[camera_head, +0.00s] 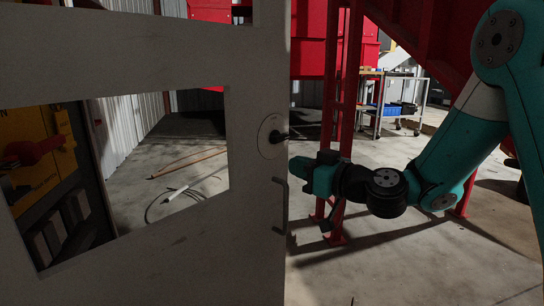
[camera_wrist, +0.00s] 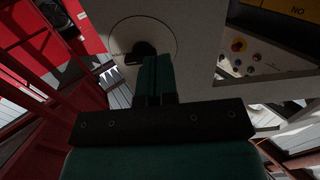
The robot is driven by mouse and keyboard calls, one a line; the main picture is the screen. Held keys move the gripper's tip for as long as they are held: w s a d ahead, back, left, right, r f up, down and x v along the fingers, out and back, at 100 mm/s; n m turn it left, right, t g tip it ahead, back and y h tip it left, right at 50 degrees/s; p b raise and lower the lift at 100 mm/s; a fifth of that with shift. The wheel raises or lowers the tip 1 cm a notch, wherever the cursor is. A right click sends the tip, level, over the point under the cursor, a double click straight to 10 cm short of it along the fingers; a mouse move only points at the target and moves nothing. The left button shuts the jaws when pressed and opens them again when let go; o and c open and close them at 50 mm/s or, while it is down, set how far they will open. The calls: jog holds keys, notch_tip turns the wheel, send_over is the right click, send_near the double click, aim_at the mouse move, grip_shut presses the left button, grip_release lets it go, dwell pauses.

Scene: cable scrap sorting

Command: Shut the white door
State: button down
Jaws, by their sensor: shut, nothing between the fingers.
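The white door (camera_head: 255,60) fills the left of the head view, with a large window opening in it. It stands open, with the place beyond visible past its right edge. Near that edge are a round plate (camera_head: 268,128) with a dark lever (camera_head: 283,135) and a grey pull handle (camera_head: 281,205) below. My gripper (camera_head: 301,167) is beside the door's edge, just below the lever. In the wrist view my gripper (camera_wrist: 159,62) is shut and empty, its fingers overlapping the round plate (camera_wrist: 160,28) and partly hiding the dark lever (camera_wrist: 138,52). I cannot tell whether they touch the door.
Red steel posts (camera_head: 338,100) stand just behind my gripper. A shelf cart (camera_head: 400,105) is farther back at the right. Cable scrap (camera_head: 180,192) lies on the floor seen through the window, near a yellow panel (camera_head: 40,150). Concrete floor (camera_head: 400,265) at the lower right is clear.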

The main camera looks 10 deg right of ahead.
aim_at(264, 155)
jog(key=p+x, duration=0.1)
jog(key=x, duration=0.6)
jog(key=shift+w+a, duration=0.25)
jog(key=shift+w, duration=0.1)
